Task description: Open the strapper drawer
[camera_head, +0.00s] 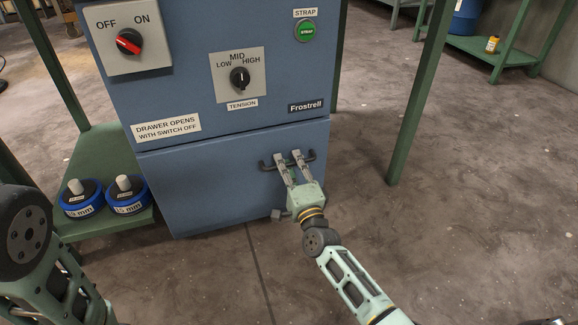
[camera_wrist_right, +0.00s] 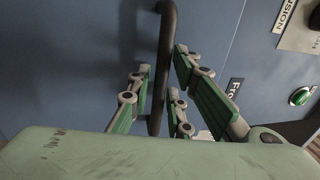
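The blue strapper drawer (camera_head: 215,190) looks shut below the strapper's control panel. Its dark bar handle (camera_head: 267,166) runs across near the top right of the drawer front. My right gripper (camera_head: 289,156) is at the handle with its two fingers apart. In the right wrist view the handle (camera_wrist_right: 165,40) runs between the fingers of my right gripper (camera_wrist_right: 160,95), with gaps showing on either side. The red switch knob (camera_head: 129,41) is slanted, with one end toward OFF. My left arm shows at the lower left, but its gripper is out of view.
A label (camera_head: 166,128) says the drawer opens with the switch off. The panel also has a tension knob (camera_head: 240,77) and a green STRAP button (camera_head: 305,31). Blue strap rolls (camera_head: 126,194) sit on a low shelf at left. Green table legs (camera_head: 418,95) flank the machine; floor in front is clear.

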